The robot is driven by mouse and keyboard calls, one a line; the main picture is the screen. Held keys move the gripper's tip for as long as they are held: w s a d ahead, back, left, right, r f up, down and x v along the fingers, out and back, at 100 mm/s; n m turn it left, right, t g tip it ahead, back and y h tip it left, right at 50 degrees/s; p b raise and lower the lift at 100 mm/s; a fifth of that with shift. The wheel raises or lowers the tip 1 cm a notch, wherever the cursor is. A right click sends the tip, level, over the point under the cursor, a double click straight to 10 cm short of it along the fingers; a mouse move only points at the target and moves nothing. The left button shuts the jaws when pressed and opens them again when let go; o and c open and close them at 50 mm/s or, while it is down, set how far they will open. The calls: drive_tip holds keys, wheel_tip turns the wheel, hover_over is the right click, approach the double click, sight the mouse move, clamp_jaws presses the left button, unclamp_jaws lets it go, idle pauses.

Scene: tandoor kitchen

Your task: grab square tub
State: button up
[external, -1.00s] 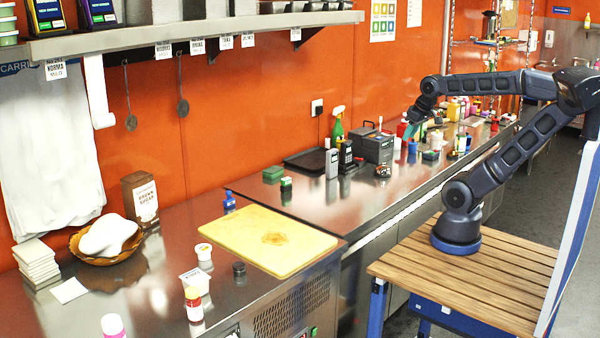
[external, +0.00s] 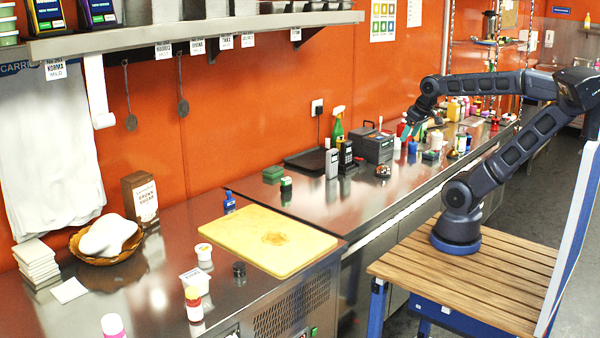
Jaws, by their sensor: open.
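My gripper (external: 407,131) hangs from the arm over the far part of the steel counter, among small bottles and jars. It is small in the picture, its fingers point down and to the left, and I see nothing held in it. A white tub with a square top (external: 194,278) stands on the near counter, just behind a red and yellow jar (external: 193,303), far from my gripper. Small green squarish containers also show, one by the dark tray (external: 272,174) and one near my gripper (external: 430,155). Which one is the square tub I cannot tell for sure.
A dark boxy appliance (external: 374,147), a black card terminal (external: 346,157) and a spray bottle (external: 338,127) stand left of my gripper. Bottles crowd the counter to its right. A yellow cutting board (external: 255,232) lies on the near counter. The counter's front middle is clear.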

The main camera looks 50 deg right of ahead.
drive_tip(key=o, duration=0.4)
